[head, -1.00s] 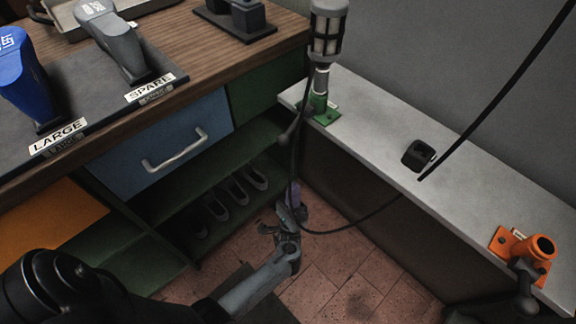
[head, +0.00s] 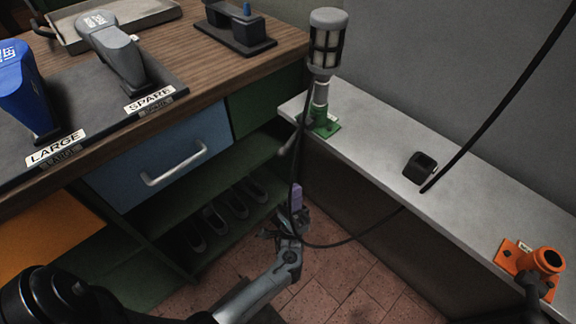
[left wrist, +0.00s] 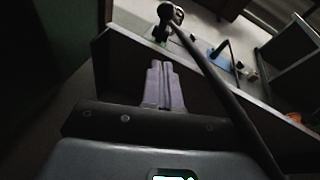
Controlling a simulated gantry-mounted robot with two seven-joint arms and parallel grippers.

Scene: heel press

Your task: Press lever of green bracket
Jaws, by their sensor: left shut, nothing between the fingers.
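A dark lever (head: 286,150) with a rounded end sticks out from the bracket over the ledge's left edge, partly lost against the dark shelves. My left gripper (head: 297,192) is shut and empty, its purple fingertips pointing up, below the lever and apart from it. In the left wrist view the shut fingers (left wrist: 165,85) point toward the ledge, with a dark rounded knob (left wrist: 168,12) beyond them. My right gripper is not in view.
A black cable (head: 345,243) loops close around my left gripper and crosses the left wrist view. An orange bracket (head: 530,262) and a small black block (head: 419,167) sit on the ledge (head: 380,150). A cabinet with a blue drawer (head: 160,155) stands left.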

